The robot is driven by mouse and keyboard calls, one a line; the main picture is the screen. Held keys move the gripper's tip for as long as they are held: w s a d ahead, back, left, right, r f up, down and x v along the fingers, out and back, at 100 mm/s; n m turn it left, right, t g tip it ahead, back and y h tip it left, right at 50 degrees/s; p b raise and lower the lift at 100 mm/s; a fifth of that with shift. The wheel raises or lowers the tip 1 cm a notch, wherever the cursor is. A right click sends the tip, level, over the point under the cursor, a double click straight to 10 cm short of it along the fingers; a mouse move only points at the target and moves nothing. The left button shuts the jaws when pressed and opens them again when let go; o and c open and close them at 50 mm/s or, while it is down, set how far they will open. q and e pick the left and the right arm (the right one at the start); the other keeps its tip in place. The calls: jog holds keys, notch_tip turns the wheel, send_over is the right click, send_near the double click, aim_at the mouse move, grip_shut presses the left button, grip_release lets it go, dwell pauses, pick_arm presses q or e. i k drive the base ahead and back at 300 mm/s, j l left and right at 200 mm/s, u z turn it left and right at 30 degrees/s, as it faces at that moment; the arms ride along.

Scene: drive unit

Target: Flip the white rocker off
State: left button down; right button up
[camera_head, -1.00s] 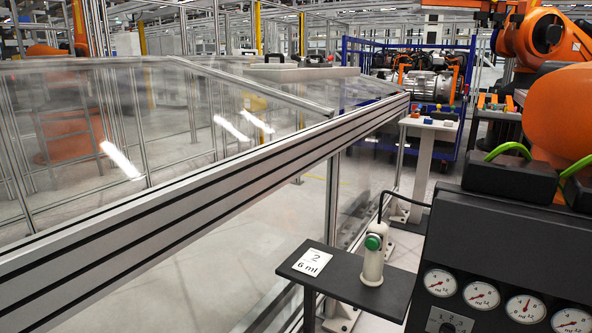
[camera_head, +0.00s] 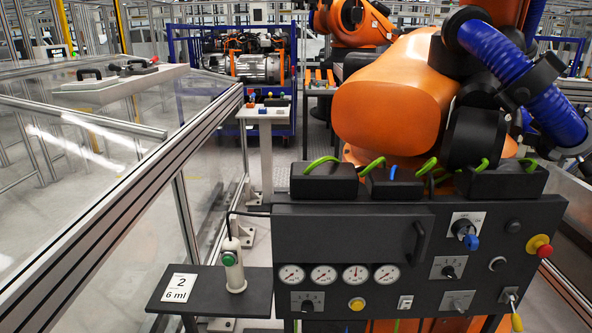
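A small white rocker switch (camera_head: 405,302) sits low on the dark control panel (camera_head: 330,225), right of a yellow button and below the row of gauges. It is too small to tell which way it is tipped. Neither of my grippers is in view.
The panel also carries round gauges (camera_head: 324,275), a yellow button (camera_head: 357,304), a black handle (camera_head: 421,240), a blue-tipped switch (camera_head: 466,233) and a red emergency stop (camera_head: 539,246). A dark shelf (camera_head: 205,288) holds a white device with a green button (camera_head: 232,262). An orange robot arm (camera_head: 395,95) stands behind.

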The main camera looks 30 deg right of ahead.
aim_at(406, 305)
jog(key=z, duration=1.8)
